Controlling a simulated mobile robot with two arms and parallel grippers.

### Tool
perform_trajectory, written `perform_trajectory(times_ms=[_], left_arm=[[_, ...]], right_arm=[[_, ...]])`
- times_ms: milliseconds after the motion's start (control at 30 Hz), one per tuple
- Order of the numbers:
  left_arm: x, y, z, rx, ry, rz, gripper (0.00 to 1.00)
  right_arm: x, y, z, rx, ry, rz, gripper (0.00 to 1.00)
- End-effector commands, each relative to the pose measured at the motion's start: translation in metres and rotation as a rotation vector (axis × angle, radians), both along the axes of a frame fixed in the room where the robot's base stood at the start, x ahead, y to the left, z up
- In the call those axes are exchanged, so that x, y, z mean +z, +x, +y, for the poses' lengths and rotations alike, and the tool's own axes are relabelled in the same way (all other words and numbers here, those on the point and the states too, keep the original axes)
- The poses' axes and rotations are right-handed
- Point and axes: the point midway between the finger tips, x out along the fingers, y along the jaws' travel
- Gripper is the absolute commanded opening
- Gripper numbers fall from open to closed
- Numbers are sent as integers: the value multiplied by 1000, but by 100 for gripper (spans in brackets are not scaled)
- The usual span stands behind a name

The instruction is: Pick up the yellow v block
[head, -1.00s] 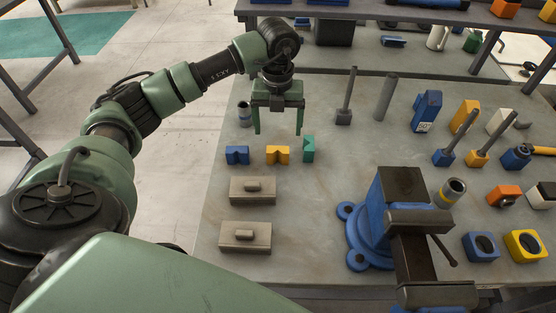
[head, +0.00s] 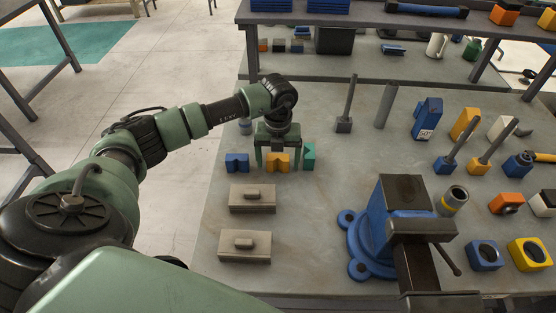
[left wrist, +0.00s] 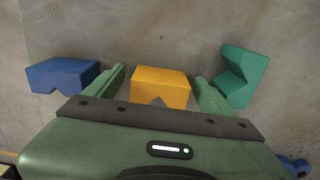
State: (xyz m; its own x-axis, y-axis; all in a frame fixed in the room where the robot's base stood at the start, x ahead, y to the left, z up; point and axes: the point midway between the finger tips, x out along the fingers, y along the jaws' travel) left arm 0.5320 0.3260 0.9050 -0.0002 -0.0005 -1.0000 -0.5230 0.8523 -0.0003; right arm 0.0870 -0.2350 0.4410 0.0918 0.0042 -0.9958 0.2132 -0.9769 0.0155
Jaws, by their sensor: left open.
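The yellow v block (head: 277,162) sits on the grey workbench between a blue v block (head: 237,162) and a green v block (head: 309,156). My left gripper (head: 274,162) is open and reaches down over the yellow block. In the left wrist view, the yellow block (left wrist: 160,86) lies between the two green fingers (left wrist: 160,92), with a finger on each side and small gaps visible. The blue block (left wrist: 62,75) is left of the left finger, and the green block (left wrist: 240,76) is just right of the right finger. My right gripper is not in view.
A post on a dark base (head: 344,125) is behind to the right. Many coloured parts fill the right side.

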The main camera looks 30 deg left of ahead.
Motion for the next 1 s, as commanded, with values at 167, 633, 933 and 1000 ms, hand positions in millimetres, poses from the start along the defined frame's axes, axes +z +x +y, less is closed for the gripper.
perform_trajectory(times_ms=[167,633,933,1000], left_arm=[[-1,0,0,0,0,0,84],[1,1,0,0,0,-4,0],[8,2,0,-1,-1,-6,0],[14,2,0,0,0,-6,0]], right_arm=[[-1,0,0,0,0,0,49],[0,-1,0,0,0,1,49],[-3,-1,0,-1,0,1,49],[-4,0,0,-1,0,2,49]])
